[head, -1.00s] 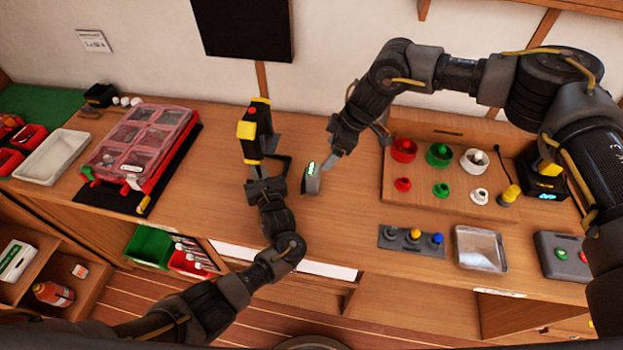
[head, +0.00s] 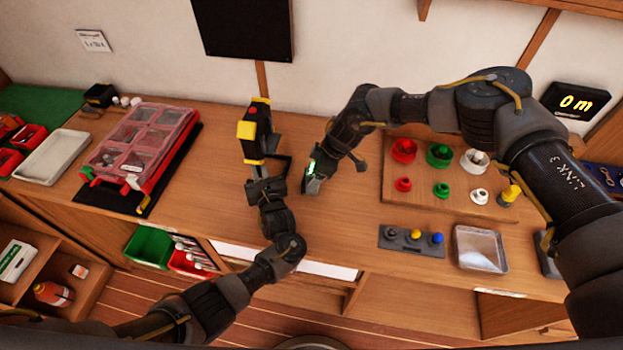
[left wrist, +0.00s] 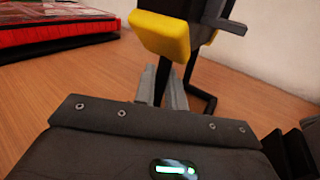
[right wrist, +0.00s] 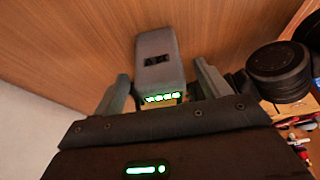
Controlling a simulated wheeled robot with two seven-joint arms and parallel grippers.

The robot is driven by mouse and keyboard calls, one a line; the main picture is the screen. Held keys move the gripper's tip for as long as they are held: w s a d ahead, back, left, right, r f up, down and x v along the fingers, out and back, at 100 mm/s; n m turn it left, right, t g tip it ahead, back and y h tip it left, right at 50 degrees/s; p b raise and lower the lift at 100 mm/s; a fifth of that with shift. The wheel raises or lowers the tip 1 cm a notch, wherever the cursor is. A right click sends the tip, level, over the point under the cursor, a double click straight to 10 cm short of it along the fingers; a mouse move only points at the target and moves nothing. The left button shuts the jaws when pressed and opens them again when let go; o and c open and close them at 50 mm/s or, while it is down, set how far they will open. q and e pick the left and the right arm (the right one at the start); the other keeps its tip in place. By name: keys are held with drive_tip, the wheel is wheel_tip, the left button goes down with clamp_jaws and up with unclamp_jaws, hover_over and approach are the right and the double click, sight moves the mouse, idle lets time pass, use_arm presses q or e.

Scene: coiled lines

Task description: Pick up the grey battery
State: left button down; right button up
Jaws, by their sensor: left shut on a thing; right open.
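The grey battery (head: 312,186) stands on the wooden bench, with green lit marks on its side. In the right wrist view the battery (right wrist: 156,62) lies between the two fingers of my right gripper (right wrist: 163,88). That gripper is open, with a finger on either side of the battery and a visible gap at least on the right. In the head view my right gripper (head: 322,168) partly covers the battery. My left gripper (head: 266,180) is shut on a yellow and black tool (head: 254,138), whose yellow part (left wrist: 162,34) shows in the left wrist view.
A red organiser case (head: 145,142) lies on a black mat at the left. A wooden board (head: 420,204) with coloured cups stands at the right, with a metal tray (head: 480,262) in front. Bare bench lies in front of the battery.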

drive_tip(key=c, duration=1.2)
wheel_tip(320, 180, up, 10)
drive_tip(key=shift+c, duration=0.2)
drive_tip(key=w+a+r, duration=0.3)
drive_tip(key=a+r, duration=0.2)
drive_tip(key=r, duration=0.3)
drive_tip(key=w+a+r, duration=0.3)
drive_tip(key=a+r, duration=0.2)
drive_tip(key=r, duration=0.3)
drive_tip(key=shift+a+r, duration=0.15)
drive_tip(key=shift+r, duration=0.15)
